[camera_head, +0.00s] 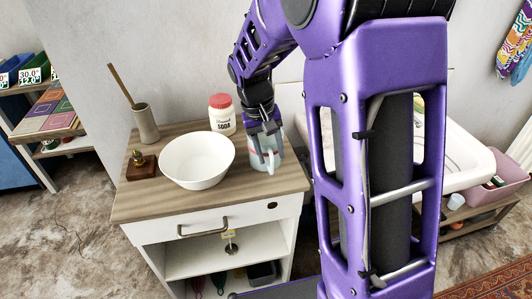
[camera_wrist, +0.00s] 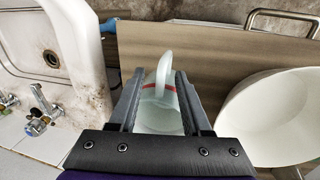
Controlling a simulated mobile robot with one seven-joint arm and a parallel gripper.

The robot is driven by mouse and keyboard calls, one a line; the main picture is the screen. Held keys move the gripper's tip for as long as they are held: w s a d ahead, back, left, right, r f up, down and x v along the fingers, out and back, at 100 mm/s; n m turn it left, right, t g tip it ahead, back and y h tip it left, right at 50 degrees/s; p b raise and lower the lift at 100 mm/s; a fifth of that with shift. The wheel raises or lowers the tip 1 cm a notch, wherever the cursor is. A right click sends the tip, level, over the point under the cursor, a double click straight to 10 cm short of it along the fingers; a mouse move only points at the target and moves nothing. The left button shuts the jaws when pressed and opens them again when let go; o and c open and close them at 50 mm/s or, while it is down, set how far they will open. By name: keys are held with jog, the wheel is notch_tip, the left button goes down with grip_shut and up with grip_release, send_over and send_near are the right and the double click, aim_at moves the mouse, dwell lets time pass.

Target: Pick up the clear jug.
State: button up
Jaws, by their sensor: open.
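The clear jug (camera_head: 257,159) stands on the wooden top of the white cabinet, right of a white bowl. In the wrist view the jug (camera_wrist: 158,115) shows from above, with a red band and a pale handle. My gripper (camera_head: 266,143) reaches down over the jug from behind it, in the head view partly covering it. In the wrist view my gripper (camera_wrist: 160,90) is open, with one finger on each side of the jug. Whether the fingers touch the jug I cannot tell.
The white bowl (camera_head: 197,160) is close on the jug's left. A soda jar (camera_head: 222,115) with a red lid, a grey holder (camera_head: 146,122) with a stick and a small brown block (camera_head: 142,166) also stand on the cabinet top (camera_head: 240,196). A stone sink (camera_wrist: 50,50) lies beside the cabinet.

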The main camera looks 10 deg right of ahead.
grip_shut()
dwell(1.3)
